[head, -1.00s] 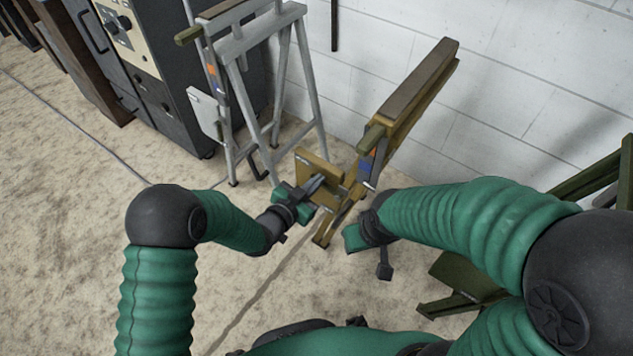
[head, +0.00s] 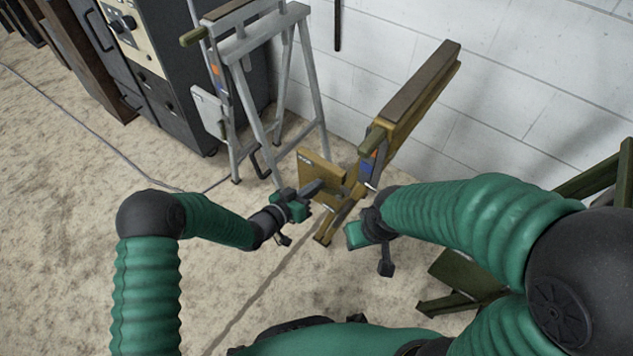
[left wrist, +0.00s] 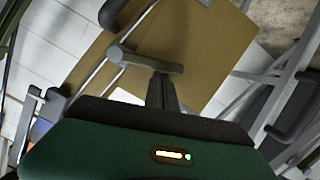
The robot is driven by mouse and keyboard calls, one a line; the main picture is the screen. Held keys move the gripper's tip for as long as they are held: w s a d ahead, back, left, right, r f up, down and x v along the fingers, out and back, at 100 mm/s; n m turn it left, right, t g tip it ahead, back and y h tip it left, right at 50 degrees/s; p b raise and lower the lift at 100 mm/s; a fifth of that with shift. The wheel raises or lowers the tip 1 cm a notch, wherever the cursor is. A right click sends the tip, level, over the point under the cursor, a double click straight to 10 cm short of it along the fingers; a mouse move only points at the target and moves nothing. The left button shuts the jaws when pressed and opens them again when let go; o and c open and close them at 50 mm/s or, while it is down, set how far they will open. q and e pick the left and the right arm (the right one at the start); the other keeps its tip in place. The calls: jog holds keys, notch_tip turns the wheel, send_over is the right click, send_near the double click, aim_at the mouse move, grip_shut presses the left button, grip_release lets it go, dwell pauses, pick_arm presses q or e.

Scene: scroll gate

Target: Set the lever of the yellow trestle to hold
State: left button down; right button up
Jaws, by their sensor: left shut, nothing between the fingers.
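The yellow trestle (head: 408,100) stands near the wall, with a dark top board and an olive handle (head: 372,139) at its near end. An orange and blue label (head: 368,164) sits below that handle. A yellow plate (head: 322,168) is low on its left side; it fills the upper middle of the left wrist view (left wrist: 205,35). My left gripper (head: 317,186) is shut and empty in front of the plate. In the left wrist view its fingertips (left wrist: 162,82) are close to a grey-olive bar (left wrist: 150,60); contact is unclear. My right gripper (head: 368,240) is right of the trestle's foot, fingers unclear.
A grey trestle (head: 262,45) with a similar handle stands left of the yellow one. A dark cabinet (head: 165,90) is behind it on the left. A dark green trestle (head: 462,290) is at the right, partly behind my right arm. The front left floor is clear.

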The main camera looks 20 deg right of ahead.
pick_arm(q)
notch_tip(320, 180, down, 7)
jog(key=s+d+n+g+h+b, duration=0.1)
jog(key=n+b, duration=0.3)
jog(key=n, duration=0.5)
jog(key=shift+s+d+r+h, duration=0.15)
jog(key=shift+s+d+h, duration=0.4)
jog(key=shift+s+h, duration=0.3)
jog(key=shift+s+d, duration=0.1)
